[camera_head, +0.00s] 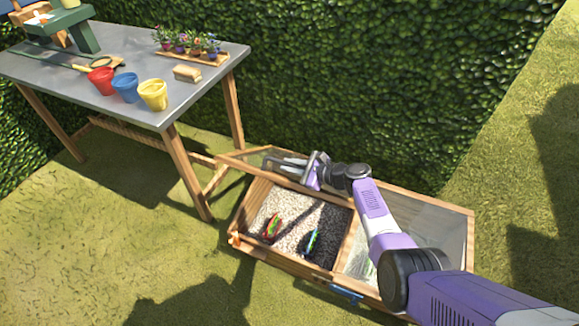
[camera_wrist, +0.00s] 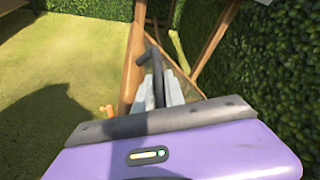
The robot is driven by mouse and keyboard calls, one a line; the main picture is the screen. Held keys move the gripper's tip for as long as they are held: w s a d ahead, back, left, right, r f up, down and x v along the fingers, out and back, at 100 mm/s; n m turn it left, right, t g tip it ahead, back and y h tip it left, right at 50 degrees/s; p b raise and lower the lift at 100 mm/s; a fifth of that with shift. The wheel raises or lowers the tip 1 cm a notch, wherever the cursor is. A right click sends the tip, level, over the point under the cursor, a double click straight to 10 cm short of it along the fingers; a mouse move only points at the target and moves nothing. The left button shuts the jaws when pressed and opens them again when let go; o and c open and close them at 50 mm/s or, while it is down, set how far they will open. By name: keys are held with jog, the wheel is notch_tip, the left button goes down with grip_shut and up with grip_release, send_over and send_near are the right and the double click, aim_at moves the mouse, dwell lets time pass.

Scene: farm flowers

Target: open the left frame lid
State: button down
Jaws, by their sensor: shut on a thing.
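The cold frame (camera_head: 275,262) is a wooden box on the grass with two bays. Its left lid (camera_head: 228,164), a wooden frame with a clear pane, is raised and tilted, so the gravel-filled left bay lies uncovered. My gripper (camera_head: 280,163) is at this lid, shut on its handle. In the wrist view the fingers (camera_wrist: 161,82) close around a dark bar-shaped handle (camera_wrist: 151,55) beside the lid's wooden rail (camera_wrist: 133,60). The exact contact is partly hidden by the fingers. The right lid (camera_head: 455,225) is down over the right bay, with a blue handle (camera_head: 346,292) at its front.
A red-green item (camera_head: 272,228) and a blue-green item (camera_head: 312,242) lie in the left bay. A table (camera_head: 130,80) with pots and flowers stands left, its legs close to the raised lid. A hedge (camera_head: 400,90) rises behind. Grass is clear in front.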

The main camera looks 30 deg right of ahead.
jog(key=c, duration=1.4)
grip_release()
jog(key=p+v, duration=0.2)
jog(key=v, duration=0.6)
jog(key=shift+f, duration=0.1)
